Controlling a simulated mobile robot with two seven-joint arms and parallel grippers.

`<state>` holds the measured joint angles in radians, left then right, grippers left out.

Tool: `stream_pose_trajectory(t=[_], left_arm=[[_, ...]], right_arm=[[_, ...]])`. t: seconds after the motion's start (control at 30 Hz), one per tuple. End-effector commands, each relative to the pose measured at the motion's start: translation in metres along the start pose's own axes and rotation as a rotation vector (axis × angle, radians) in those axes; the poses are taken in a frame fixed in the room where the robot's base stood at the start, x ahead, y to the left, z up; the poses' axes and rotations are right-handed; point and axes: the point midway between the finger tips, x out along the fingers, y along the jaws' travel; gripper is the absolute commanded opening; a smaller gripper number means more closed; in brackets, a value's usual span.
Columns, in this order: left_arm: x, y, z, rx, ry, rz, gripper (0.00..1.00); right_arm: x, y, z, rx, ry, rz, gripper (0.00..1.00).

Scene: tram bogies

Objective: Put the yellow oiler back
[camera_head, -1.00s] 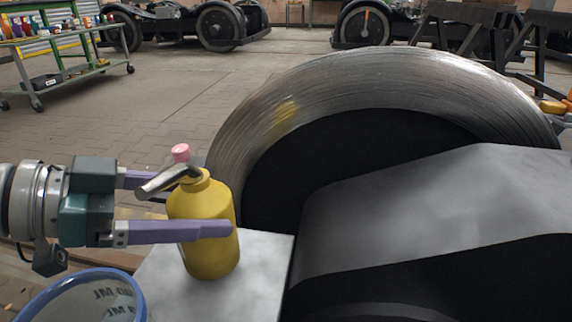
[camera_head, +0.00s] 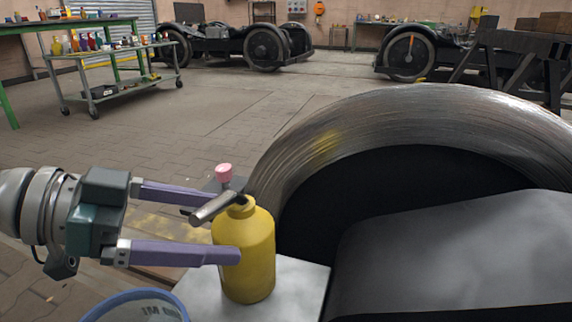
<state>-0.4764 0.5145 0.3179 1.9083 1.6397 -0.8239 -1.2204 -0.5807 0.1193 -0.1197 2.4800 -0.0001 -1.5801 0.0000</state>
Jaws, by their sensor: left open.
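The yellow oiler (camera_head: 252,262) stands upright on a pale grey metal plate (camera_head: 303,283) beside the large wheel. It has a grey spout pointing left and a pink knob (camera_head: 224,172) on top. My left gripper (camera_head: 226,228) comes in level from the left. Its two purple fingers are open, one in front of the oiler's body and one behind, near the spout. I cannot tell whether either finger touches the oiler. My right gripper is not in view.
The large steel wheel (camera_head: 330,142) and a dark housing (camera_head: 455,250) fill the right. A blue-rimmed bucket (camera_head: 140,304) stands at the lower left. A trolley with several bottles (camera_head: 110,55) is at the back left. The paved floor between is clear.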

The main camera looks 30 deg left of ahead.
Motion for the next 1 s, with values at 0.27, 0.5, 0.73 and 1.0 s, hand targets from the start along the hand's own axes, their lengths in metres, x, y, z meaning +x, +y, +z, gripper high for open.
stream_pose_trajectory(t=[0.27,0.5,0.73,1.0], left_arm=[[-0.061,0.000,-0.002,-0.003,-0.001,-0.001,1.00],[-0.081,0.000,-0.001,0.000,0.001,0.000,1.00],[-0.082,0.000,0.000,0.001,0.001,0.001,1.00],[-0.082,0.000,0.000,0.001,0.001,0.000,1.00]], right_arm=[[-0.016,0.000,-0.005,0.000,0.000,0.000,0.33],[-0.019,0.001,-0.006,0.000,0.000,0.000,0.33],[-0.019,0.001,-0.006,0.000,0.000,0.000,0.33],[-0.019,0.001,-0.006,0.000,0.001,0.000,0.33]])
